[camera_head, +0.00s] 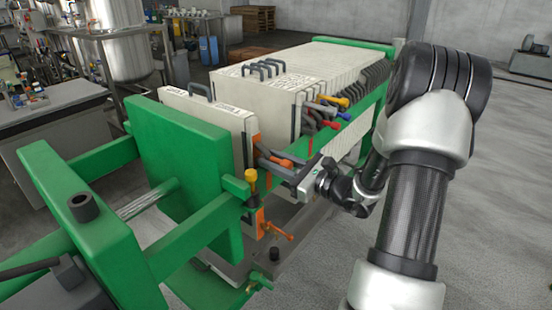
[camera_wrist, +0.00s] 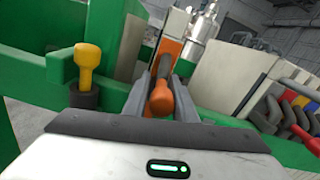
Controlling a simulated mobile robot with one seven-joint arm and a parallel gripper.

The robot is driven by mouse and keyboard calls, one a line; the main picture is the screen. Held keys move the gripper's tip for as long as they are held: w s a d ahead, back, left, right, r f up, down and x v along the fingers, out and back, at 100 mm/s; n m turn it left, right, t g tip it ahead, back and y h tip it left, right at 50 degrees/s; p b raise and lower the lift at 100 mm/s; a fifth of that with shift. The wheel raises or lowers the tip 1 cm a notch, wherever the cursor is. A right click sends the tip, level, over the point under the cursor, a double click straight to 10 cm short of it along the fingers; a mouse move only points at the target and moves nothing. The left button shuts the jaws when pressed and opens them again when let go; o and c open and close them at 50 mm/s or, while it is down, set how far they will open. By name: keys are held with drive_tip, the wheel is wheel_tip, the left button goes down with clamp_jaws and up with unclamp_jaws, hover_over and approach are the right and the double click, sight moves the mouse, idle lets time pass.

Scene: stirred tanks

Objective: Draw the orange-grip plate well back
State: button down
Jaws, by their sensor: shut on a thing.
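The orange-grip plate is a pale upright plate (camera_head: 222,112) with a black top handle and an orange strip on its near side edge. It stands beside the green end block (camera_head: 178,140). Its orange grip (camera_wrist: 160,98) sticks out towards me in the wrist view. My gripper (camera_head: 277,162) reaches in from the right at the plate's side. Its two grey fingers (camera_wrist: 162,88) lie on either side of the orange grip and are shut on it. In the wrist view a gap shows between this plate's orange edge and the pale plate (camera_wrist: 228,72) to the right.
A long stack of pale plates (camera_head: 310,75) stands behind, with yellow, blue and red grips along its side. A green side rail (camera_head: 360,125) runs below them. A yellow knob (camera_wrist: 88,62) stands left of my fingers. Open floor (camera_head: 500,200) lies to the right.

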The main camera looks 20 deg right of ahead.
drive_tip(key=shift+s+a+f, duration=0.1)
drive_tip(key=shift+s+a, duration=0.25)
drive_tip(key=shift+a, duration=0.15)
drive_tip(key=c, duration=1.5)
unclamp_jaws()
drive_tip(key=shift+c, duration=0.2)
drive_tip(key=shift+s, duration=0.1)
drive_tip(key=p+v, duration=0.2)
drive_tip(key=v, duration=1.5)
drive_tip(key=shift+s, duration=0.1)
